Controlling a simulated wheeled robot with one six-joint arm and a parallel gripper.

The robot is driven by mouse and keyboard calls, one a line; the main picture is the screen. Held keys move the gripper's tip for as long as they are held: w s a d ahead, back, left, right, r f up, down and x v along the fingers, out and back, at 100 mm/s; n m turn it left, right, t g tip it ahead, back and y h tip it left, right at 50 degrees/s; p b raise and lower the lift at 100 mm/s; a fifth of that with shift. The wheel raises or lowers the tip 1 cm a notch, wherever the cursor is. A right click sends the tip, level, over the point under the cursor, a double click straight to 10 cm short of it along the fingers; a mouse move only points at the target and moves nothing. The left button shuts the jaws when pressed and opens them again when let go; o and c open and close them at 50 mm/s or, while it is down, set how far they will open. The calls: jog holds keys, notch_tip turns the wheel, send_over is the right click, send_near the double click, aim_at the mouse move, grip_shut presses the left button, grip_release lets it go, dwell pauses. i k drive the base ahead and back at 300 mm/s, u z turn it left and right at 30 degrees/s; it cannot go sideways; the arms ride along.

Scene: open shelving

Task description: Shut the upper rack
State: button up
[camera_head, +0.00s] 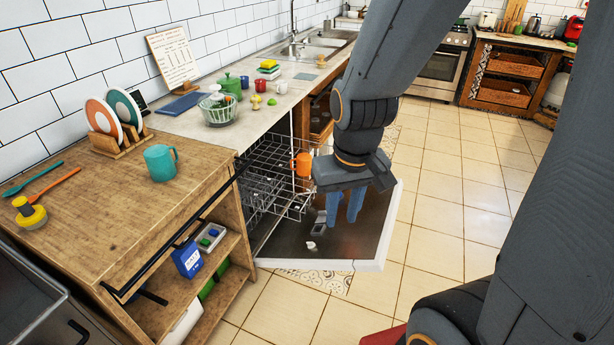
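The dishwasher stands open under the counter, with its door (345,246) folded down flat over the floor. The upper rack (278,152), of grey wire, is pulled out above the door. An orange mug (302,164) is at its right front corner. More wire racking (262,192) shows below, and I cannot clearly separate the two racks. My gripper (345,210) is over the door, just right of the mug in the picture, with its blue fingers pointing down. The fingers look slightly apart with nothing between them. I cannot tell whether it touches the rack.
A wooden cart (120,205) with a black rail stands close on the left, holding a teal mug (161,162) and a plate rack (119,143). The counter holds a glass bowl (218,110) and small items. The tiled floor (440,215) to the right is clear.

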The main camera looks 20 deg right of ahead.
aim_at(308, 190)
jog(key=u, duration=0.1)
jog(key=i, duration=1.25)
jog(key=z, duration=0.75)
